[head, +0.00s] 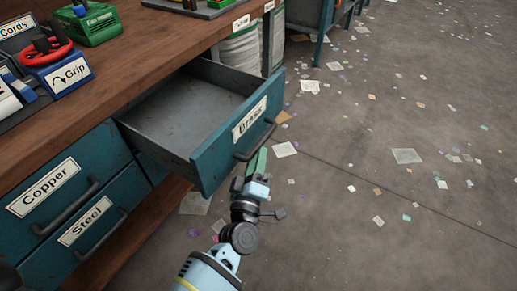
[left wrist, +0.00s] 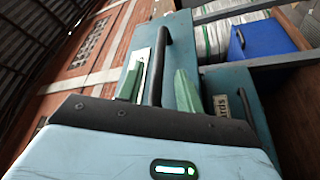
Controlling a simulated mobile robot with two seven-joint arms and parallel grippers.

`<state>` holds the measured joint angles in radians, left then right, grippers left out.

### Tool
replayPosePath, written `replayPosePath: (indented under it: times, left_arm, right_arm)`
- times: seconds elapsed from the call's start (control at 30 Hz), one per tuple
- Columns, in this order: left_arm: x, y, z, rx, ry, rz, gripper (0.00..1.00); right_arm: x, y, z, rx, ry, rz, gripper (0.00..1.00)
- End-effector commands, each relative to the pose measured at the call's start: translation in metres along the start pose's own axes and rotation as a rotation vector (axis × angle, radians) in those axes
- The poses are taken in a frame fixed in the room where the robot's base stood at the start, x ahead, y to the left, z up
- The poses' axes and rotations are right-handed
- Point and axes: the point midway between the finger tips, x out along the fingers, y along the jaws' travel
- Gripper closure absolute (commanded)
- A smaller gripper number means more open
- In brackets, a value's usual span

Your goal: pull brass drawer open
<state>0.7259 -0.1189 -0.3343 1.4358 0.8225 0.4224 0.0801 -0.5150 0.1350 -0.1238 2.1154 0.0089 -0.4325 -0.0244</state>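The brass drawer (head: 213,157), teal with a "Brass" label (head: 249,118), stands pulled well out of the bench in the head view. Its grey inside looks empty. Its dark bar handle (head: 262,143) is on the front panel. My left gripper (head: 257,163) is at the lower part of this handle. In the left wrist view the handle (left wrist: 157,65) lies between the two green fingers of my left gripper (left wrist: 158,92). The fingers stand apart, with a gap showing beside the bar. My right gripper is not in view.
Closed drawers labelled "Copper" (head: 85,155) and "Steel" (head: 60,262) are at the left. Labelled bins and a grip tool (head: 58,68) stand on the wooden bench top (head: 135,60). The floor (head: 400,200) at the right is open, with scattered paper scraps.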

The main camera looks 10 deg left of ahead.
Motion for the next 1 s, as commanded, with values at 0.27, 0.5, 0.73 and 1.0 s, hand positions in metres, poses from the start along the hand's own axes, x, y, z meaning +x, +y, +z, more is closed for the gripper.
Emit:
replayPosePath:
  times: [0.27, 0.5, 0.73, 1.0]
  left_arm:
    - [-0.037, 0.001, 0.000, 0.000, 0.000, 0.000, 0.64]
    - [-0.044, 0.000, 0.000, 0.000, 0.000, 0.001, 0.64]
    - [-0.044, 0.000, 0.000, 0.000, 0.000, 0.000, 0.64]
    - [-0.044, 0.000, 0.000, 0.000, 0.000, 0.000, 0.64]
  right_arm:
    - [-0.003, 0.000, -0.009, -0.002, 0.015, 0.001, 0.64]
    - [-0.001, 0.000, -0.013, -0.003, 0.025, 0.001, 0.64]
    - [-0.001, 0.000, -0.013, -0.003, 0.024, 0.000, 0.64]
    - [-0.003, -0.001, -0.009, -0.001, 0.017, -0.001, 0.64]
